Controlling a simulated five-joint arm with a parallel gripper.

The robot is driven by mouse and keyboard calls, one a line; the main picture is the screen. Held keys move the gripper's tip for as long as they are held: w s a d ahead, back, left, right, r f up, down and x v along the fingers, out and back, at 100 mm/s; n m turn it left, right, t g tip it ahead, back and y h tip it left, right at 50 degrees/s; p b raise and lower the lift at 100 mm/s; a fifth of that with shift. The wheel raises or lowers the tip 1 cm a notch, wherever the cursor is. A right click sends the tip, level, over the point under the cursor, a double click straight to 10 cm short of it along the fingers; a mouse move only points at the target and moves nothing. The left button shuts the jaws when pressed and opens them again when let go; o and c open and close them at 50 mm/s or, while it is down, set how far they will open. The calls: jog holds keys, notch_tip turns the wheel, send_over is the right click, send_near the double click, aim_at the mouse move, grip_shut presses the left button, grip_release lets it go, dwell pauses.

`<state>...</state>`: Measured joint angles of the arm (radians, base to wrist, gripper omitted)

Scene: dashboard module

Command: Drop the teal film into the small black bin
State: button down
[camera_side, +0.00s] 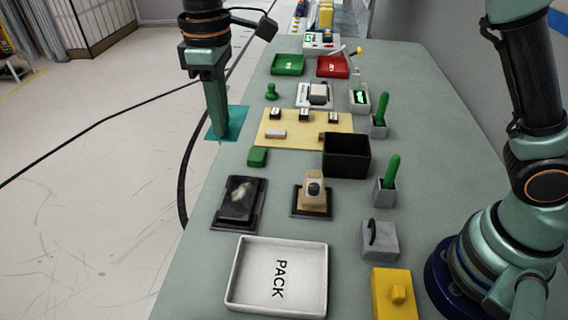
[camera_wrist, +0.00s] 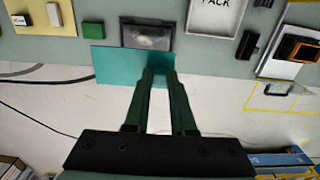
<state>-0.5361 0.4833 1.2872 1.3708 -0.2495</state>
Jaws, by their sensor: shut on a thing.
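The teal film (camera_side: 236,121) is a thin flat rectangle at the left edge of the table in the side view. My gripper (camera_side: 222,133) is shut on it. In the wrist view the film (camera_wrist: 113,66) spreads out from my fingertips (camera_wrist: 160,72), near the dark module with a glassy window (camera_wrist: 148,35). The small black bin (camera_side: 346,157) stands upright on the table, to the right of my gripper in the side view. The part of the bin's inside that shows looks dark and empty.
A yellow mat (camera_side: 285,140) with small blocks lies between my gripper and the bin. A green block (camera_side: 257,157), a dark module (camera_side: 240,200), a tan device (camera_side: 313,192) and a white PACK tray (camera_side: 235,275) are nearer. Grey holders with green handles (camera_side: 386,182) stand right of the bin.

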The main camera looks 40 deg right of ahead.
jog(key=shift+r, duration=0.3)
jog(key=shift+d, duration=0.1)
jog(key=d+f, duration=0.4)
jog(key=d, duration=1.2)
jog(key=s+d+f, duration=0.3)
jog(key=d, duration=0.4)
jog(key=s+d+f, duration=0.2)
jog(key=d, duration=0.5)
jog(key=shift+s+a+f, duration=0.1)
jog(key=shift+a+f, duration=0.05)
jog(key=shift+f, duration=2.75)
jog(key=c, duration=0.7)
grip_release()
jog(key=shift+r, duration=0.1)
